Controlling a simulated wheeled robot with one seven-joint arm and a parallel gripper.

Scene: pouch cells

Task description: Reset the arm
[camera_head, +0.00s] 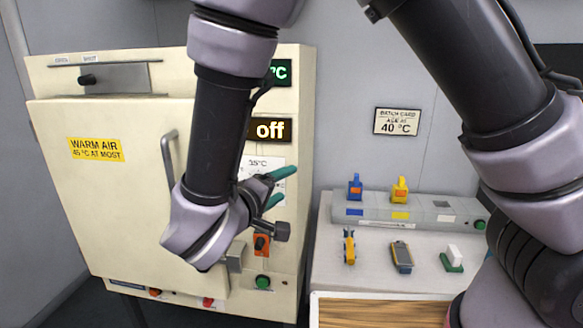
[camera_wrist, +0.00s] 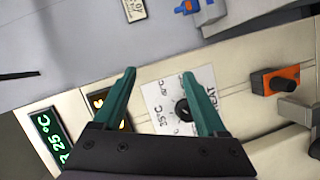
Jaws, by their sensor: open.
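My gripper (camera_head: 281,187) is in front of the right side of a cream warm-air cabinet (camera_head: 80,195). Its two green fingers are apart with nothing between them. In the wrist view my gripper (camera_wrist: 158,95) points at the cabinet's control panel. A black dial (camera_wrist: 182,110) on a white label marked 35 °C and HEAT shows between the fingers, beyond them. Whether the fingertips touch the panel cannot be told. The cabinet door is shut, with a grey handle (camera_head: 168,160).
An orange switch (camera_head: 261,245) and a green button (camera_head: 262,282) sit low on the panel. At right, a bench (camera_head: 330,265) holds a grey block (camera_head: 372,212) with blue and yellow pieces, and several small tools. A wooden board (camera_head: 380,312) lies in front. A "40 °C" card (camera_head: 397,121) hangs on the wall.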

